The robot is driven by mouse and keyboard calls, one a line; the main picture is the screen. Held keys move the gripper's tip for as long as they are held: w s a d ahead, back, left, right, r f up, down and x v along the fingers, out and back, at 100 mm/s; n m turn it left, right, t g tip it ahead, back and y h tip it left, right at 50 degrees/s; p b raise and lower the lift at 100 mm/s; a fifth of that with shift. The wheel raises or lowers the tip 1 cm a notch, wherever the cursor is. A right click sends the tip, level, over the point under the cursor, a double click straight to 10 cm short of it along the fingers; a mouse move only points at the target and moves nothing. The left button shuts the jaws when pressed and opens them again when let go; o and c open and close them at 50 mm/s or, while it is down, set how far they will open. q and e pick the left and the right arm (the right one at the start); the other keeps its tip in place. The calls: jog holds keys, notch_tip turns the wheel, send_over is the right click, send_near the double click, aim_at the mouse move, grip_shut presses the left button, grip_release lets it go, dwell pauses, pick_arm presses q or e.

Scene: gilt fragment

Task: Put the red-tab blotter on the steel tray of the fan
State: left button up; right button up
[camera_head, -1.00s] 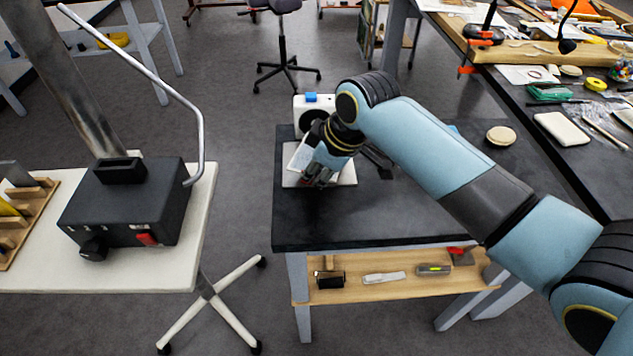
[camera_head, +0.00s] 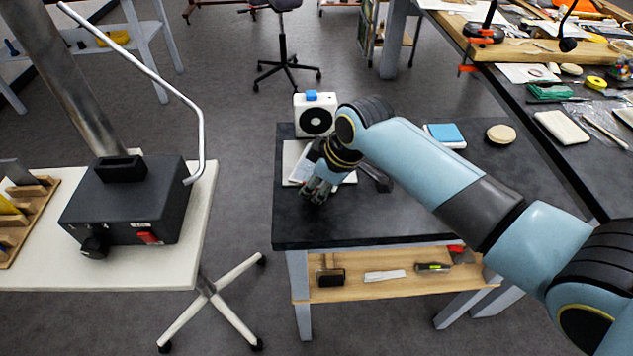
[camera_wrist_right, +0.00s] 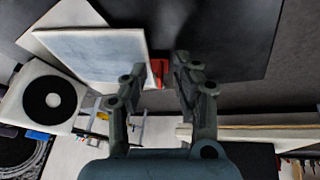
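The blotter (camera_head: 303,168) is a pale pad lying over the steel tray (camera_head: 290,152), in front of the white fan (camera_head: 315,115). In the right wrist view the blotter (camera_wrist_right: 92,48) covers part of the light tray (camera_wrist_right: 72,14); its red tab (camera_wrist_right: 157,72) faces my gripper. The fan (camera_wrist_right: 42,98) shows there at left. My right gripper (camera_head: 315,194) is at the blotter's near right side. In the wrist view its fingers (camera_wrist_right: 158,78) stand apart with the tab in the gap, not clamped. My arm hides part of the tray. My left gripper is out of view.
The dark tabletop (camera_head: 400,225) is clear at the front. A blue book (camera_head: 446,135) and a round beige disc (camera_head: 500,134) lie at the right. A dark tool (camera_head: 375,178) lies beside my gripper. A lower wooden shelf (camera_head: 350,292) holds several tools.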

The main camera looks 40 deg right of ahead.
jog(key=v, duration=1.2)
jog(key=shift+r+p, duration=0.15)
jog(key=shift+p, duration=0.15)
